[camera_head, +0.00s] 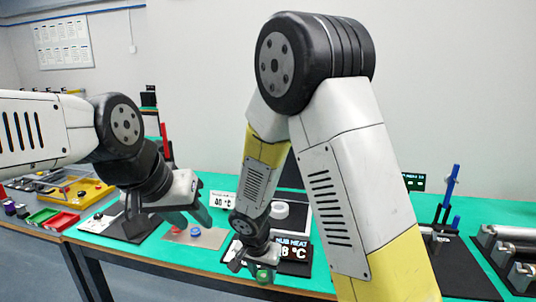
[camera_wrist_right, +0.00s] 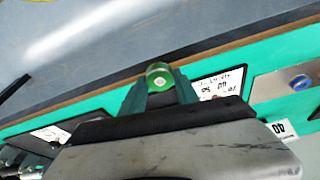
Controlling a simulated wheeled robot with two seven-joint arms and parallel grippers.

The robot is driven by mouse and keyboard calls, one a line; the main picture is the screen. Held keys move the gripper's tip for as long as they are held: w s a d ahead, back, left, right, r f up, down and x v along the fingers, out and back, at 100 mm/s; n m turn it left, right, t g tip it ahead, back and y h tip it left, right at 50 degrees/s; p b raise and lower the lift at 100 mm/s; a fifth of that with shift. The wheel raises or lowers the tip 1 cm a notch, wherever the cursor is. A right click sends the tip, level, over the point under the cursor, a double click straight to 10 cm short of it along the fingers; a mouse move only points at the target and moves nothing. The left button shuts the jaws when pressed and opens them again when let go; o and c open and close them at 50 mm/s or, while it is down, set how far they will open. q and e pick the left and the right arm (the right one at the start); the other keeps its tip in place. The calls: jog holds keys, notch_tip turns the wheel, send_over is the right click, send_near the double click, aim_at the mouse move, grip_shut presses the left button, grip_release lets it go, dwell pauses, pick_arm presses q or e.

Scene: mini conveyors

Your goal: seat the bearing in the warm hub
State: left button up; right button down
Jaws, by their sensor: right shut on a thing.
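My right gripper (camera_head: 262,268) is shut on a small round piece with a green face (camera_head: 264,275), which looks like the bearing. In the right wrist view this bearing (camera_wrist_right: 159,77) sits between the fingertips, above the table's front edge. A white round ring (camera_head: 279,210), perhaps the hub, stands on a dark base behind my right gripper, partly hidden by my right arm.
The tan plate (camera_head: 212,240) holds a red piece (camera_head: 175,231) and a blue piece (camera_head: 195,231). Red and green trays (camera_head: 60,221) are at the left. A blue-handled fixture (camera_head: 448,195) and rollers (camera_head: 510,250) stand at the right.

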aim_at(317, 275)
jog(key=w+d+n, duration=0.1)
jog(key=w+d, duration=0.1)
jog(key=d, duration=0.3)
jog(key=w+d+n, duration=0.1)
jog(key=w+d, duration=0.1)
jog(key=d, duration=0.4)
jog(key=w+d+n+y, duration=0.1)
jog(key=w+d+n, duration=0.1)
jog(key=d, duration=0.3)
jog(key=shift+w+d+f, duration=0.25)
jog(key=shift+d+f, duration=0.15)
